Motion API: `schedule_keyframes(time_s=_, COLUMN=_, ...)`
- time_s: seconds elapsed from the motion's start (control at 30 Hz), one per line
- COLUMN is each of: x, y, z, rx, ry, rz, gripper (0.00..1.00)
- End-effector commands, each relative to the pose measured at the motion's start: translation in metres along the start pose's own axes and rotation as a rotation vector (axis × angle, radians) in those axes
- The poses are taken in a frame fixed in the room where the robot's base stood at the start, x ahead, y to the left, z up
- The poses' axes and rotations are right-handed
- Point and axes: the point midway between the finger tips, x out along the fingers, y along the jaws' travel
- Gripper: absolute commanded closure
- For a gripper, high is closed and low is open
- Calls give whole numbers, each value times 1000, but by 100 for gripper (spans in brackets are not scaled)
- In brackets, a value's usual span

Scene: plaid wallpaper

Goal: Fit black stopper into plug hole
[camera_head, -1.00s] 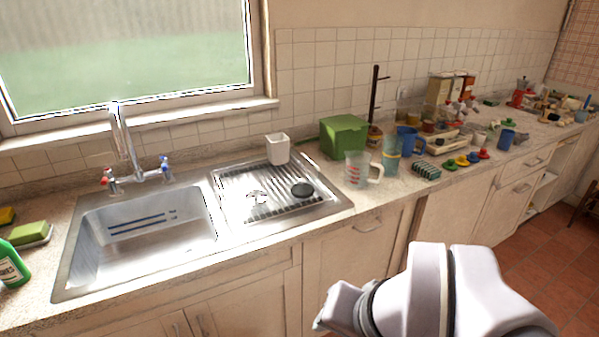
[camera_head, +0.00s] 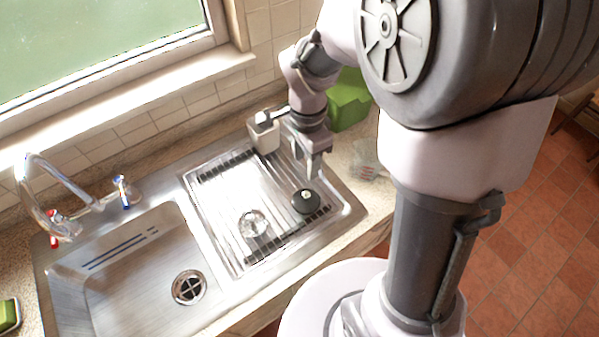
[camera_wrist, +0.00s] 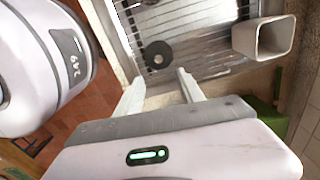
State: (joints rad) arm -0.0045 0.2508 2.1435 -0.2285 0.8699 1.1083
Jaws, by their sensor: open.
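The black stopper (camera_head: 306,201) is a round dark disc lying on the ribbed drainboard (camera_head: 218,207), near its right end. The plug hole (camera_head: 189,287) is a dark, metal-rimmed drain in the floor of the sink basin at the lower left. My gripper (camera_head: 312,168) is above the drainboard, just behind and above the stopper, pointing down. In the wrist view my gripper (camera_wrist: 160,84) has its two pale fingers spread with nothing between them. The stopper (camera_wrist: 157,55) shows there beyond the fingertips, apart from them.
A white square cup (camera_head: 264,135) stands at the drainboard's back, close to my wrist. A green box (camera_head: 347,100) and a clear measuring jug (camera_head: 368,160) stand to the right. The tap (camera_head: 55,190) rises behind the basin. The basin is empty.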

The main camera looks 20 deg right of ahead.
Motion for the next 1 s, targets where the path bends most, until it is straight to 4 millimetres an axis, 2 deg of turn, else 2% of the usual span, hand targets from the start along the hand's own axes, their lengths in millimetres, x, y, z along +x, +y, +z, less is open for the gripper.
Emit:
schedule_keyframes(time_s=0.03, x=21, y=2, z=0, rx=-2, ry=-1, rz=6, gripper=55)
schedule_keyframes(time_s=0.2, x=72, y=2, z=0, rx=-3, ry=-1, rz=6, gripper=55)
schedule_keyframes(time_s=0.3, x=91, y=2, z=0, rx=-1, ry=-1, rz=3, gripper=55)
schedule_keyframes(time_s=0.47, x=109, y=3, z=0, rx=-2, ry=-1, rz=3, gripper=55)
schedule_keyframes(time_s=0.6, x=139, y=8, z=0, rx=-2, ry=-1, rz=3, gripper=55)
schedule_keyframes(time_s=0.7, x=150, y=8, z=-1, rx=-2, ry=0, rz=1, gripper=55)
schedule_keyframes(time_s=0.93, x=150, y=7, z=0, rx=-2, ry=0, rz=0, gripper=55)
schedule_keyframes(time_s=1.0, x=150, y=7, z=0, rx=-2, ry=0, rz=0, gripper=68)
